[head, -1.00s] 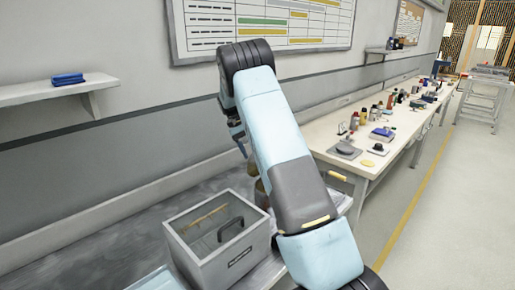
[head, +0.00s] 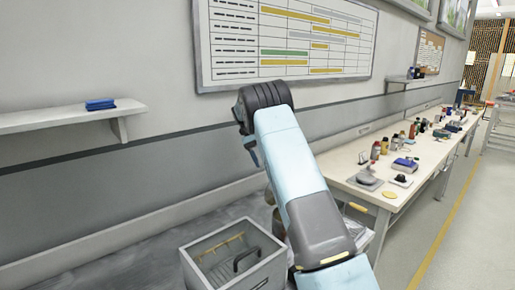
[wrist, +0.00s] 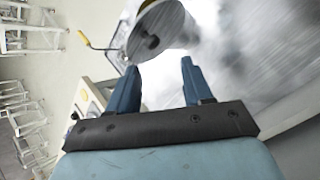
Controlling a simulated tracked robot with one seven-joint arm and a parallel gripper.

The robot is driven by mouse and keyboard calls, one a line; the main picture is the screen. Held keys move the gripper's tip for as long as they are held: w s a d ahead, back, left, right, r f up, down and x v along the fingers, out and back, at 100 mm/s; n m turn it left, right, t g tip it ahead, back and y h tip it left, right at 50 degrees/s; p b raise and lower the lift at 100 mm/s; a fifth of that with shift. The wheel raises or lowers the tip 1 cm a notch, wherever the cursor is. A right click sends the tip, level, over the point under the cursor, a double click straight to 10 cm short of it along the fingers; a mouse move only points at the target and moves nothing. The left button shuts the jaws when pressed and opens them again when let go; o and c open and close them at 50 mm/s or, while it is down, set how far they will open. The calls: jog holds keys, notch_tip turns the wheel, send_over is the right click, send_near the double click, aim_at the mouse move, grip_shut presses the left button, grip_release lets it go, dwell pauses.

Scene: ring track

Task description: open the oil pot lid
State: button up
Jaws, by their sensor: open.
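In the wrist view, a round grey metal thing (wrist: 165,27) with a dark knob in its middle stands beyond my fingertips, at the top. It looks like the lidded pot, but I cannot be sure. A thin bent rod with a yellow end (wrist: 83,38) sticks out to its left. My gripper (wrist: 159,66) is open, with two blue fingers apart and nothing between them. The fingertips look apart from the round thing. In the head view my arm hides most of the gripper and whatever stands behind it; only a blue finger part shows.
To the right, a long white table (head: 345,180) holds several bottles and tools. A wall shelf (head: 60,119) carries a blue item (head: 100,104). The floor at right is clear.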

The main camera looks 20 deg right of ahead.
jog(key=v, duration=0.5)
jog(key=shift+w+a+r, duration=0.1)
jog(key=shift+w+r, duration=0.05)
jog(key=shift+w, duration=0.05)
jog(key=s+a+r+n+t+y, duration=0.1)
jog(key=s+r+t, duration=0.2)
jog(key=s+r, duration=0.65)
jog(key=s+r+n+t+y, duration=0.1)
jog(key=s+r+t, duration=0.2)
jog(key=s+r, duration=0.7)
jog(key=s+a+f+n+t, duration=0.1)
jog(key=s+a+f+t, duration=0.1)
jog(key=s, duration=0.8)
jog(key=s+a+f+t, duration=0.1)
jog(key=s+f, duration=0.3)
jog(key=s, duration=0.6)
jog(key=s+a+f+n+t, duration=0.1)
jog(key=s+a+f+t, duration=0.1)
jog(key=s, duration=0.9)
notch_tip(320, 180, down, 2)
jog(key=shift+a+f+n+t+y, duration=0.1)
jog(key=shift+a+n+t+y, duration=0.25)
jog(key=shift+t, duration=0.45)
